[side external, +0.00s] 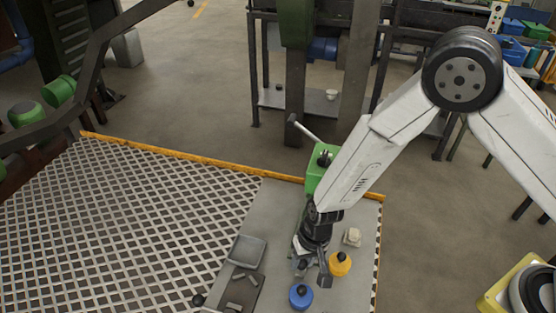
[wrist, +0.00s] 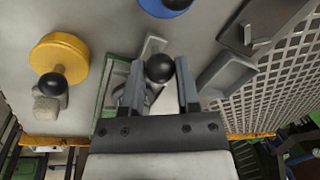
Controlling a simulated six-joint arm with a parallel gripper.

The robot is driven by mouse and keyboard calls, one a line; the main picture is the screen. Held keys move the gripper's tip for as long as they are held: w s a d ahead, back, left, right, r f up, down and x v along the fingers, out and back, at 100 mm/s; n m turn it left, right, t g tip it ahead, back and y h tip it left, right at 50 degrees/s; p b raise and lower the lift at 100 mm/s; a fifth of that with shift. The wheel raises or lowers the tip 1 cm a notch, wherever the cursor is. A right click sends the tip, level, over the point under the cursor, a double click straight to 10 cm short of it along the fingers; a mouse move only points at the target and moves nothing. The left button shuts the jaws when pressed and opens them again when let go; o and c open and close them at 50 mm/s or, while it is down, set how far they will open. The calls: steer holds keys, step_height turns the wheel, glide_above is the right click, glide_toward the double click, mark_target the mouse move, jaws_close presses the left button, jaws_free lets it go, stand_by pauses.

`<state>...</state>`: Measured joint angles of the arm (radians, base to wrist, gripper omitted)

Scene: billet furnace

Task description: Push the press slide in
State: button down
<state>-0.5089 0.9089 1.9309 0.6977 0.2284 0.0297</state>
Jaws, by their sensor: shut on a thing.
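The green press (side external: 318,172) stands on the grey plate, partly hidden behind my forearm. Its green edge also shows in the wrist view (wrist: 105,90), left of my fingers. My gripper (side external: 312,269) points down at the plate in front of the press. In the wrist view its two fingers (wrist: 159,72) stand either side of a black ball knob (wrist: 160,68), which I take to be the press slide's handle. The gripper is shut on the slide there. A light grey bar shows just beyond the knob. The slide's inner end is hidden by my gripper.
A yellow disc (side external: 340,264) with a black knob is close right of my gripper, and a blue one (side external: 300,297) in front. A pale block (side external: 352,237) lies to the right. A grey tray (side external: 247,251) and dark tray are left. Open grating (side external: 130,220) lies farther left.

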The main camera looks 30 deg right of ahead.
steer(key=w+d, duration=0.5)
steer(key=shift+w+d, duration=0.2)
steer(key=shift+w, duration=0.05)
steer(key=shift+c, duration=1.7)
jaws_free()
steer(key=shift+r, duration=0.1)
steer(key=shift+s+d+r, duration=0.1)
steer(key=shift+d+r, duration=0.15)
steer(key=shift+r, duration=1)
steer(key=shift+s+d+r, duration=0.1)
steer(key=shift+d+r, duration=0.15)
steer(key=shift+r, duration=1)
steer(key=shift+d+r, duration=0.25)
steer(key=shift+r, duration=1)
